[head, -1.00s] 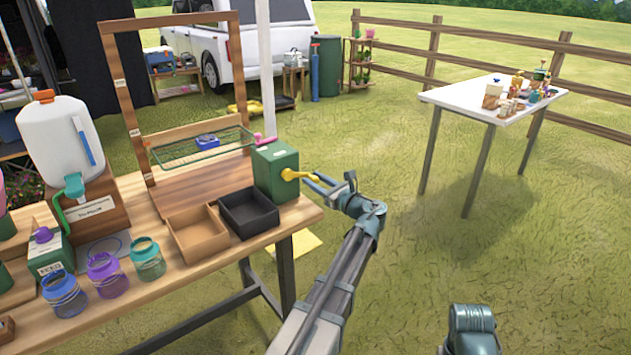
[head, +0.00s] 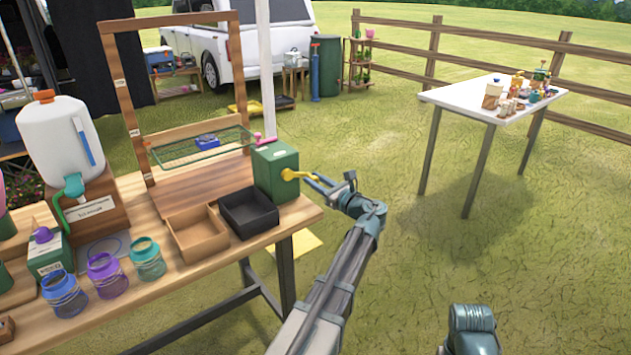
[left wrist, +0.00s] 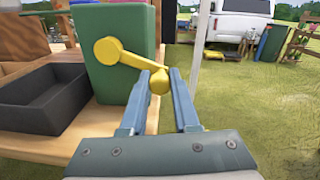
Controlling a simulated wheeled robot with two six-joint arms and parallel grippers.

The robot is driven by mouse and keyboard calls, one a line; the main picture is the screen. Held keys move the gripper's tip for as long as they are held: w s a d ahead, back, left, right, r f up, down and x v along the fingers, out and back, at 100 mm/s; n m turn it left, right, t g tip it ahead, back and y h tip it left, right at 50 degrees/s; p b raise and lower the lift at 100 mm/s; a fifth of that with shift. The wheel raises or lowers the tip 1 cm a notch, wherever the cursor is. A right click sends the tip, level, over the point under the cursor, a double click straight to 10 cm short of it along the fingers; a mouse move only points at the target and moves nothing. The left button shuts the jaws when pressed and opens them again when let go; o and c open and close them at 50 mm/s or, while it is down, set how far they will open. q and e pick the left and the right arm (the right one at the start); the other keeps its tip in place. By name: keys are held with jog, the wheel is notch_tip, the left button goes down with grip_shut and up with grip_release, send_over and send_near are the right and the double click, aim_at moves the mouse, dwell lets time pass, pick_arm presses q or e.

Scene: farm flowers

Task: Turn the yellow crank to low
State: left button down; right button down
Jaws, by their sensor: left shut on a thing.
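The yellow crank (head: 297,174) sticks out from the right side of a green box (head: 274,172) at the right end of the wooden table. In the left wrist view the crank (left wrist: 128,58) runs from its hub on the green box (left wrist: 122,100) down and right to its knob. My left gripper (head: 314,180) reaches the crank from the right. In the left wrist view its two blue fingers (left wrist: 159,84) are on either side of the knob, shut on it. No low mark is readable. Only part of my right arm shows at the bottom right; its gripper is out of view.
A black tray (head: 249,226) and a brown tray (head: 197,246) stand left of the green box. A wooden frame with a green wire rack (head: 203,149) rises behind. Jars (head: 148,262) and a white jug (head: 65,142) stand further left.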

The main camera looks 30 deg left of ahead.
pick_arm(q)
jog(key=shift+r, duration=0.1)
dwell(0.6)
jog(key=shift+w+r+n+p, duration=0.2)
jog(key=shift+r+n+p, duration=0.65)
jog(key=shift+n+p, duration=0.25)
jog(key=r+n+p, duration=0.1)
jog(key=n+p, duration=0.1)
jog(key=shift+r+n, duration=0.4)
jog(key=n+p, duration=0.1)
jog(key=r+n+p, duration=0.1)
jog(key=shift+s+r+n, duration=0.2)
jog(key=shift+r+n, duration=0.1)
jog(key=n+p, duration=0.1)
jog(key=r+n, duration=0.1)
jog(key=shift+s+a+r+n+h+p, duration=0.15)
jog(key=shift+s+r+n+h+p, duration=0.15)
jog(key=shift+s+p, duration=0.1)
jog(key=shift+s+a+r+n+t+p, duration=0.2)
jog(key=shift+s+r+n+p, duration=0.4)
jog(key=shift+n, duration=0.75)
jog(key=shift+s+a+r+n+t+p, duration=0.1)
jog(key=shift+s+a+r+n+p, duration=0.25)
jog(key=shift+s+n, duration=0.65)
jog(key=shift+s+a+r+n+t+p, duration=0.1)
jog(key=shift+s+a+r+n+p, duration=0.25)
jog(key=shift+n, duration=1.3)
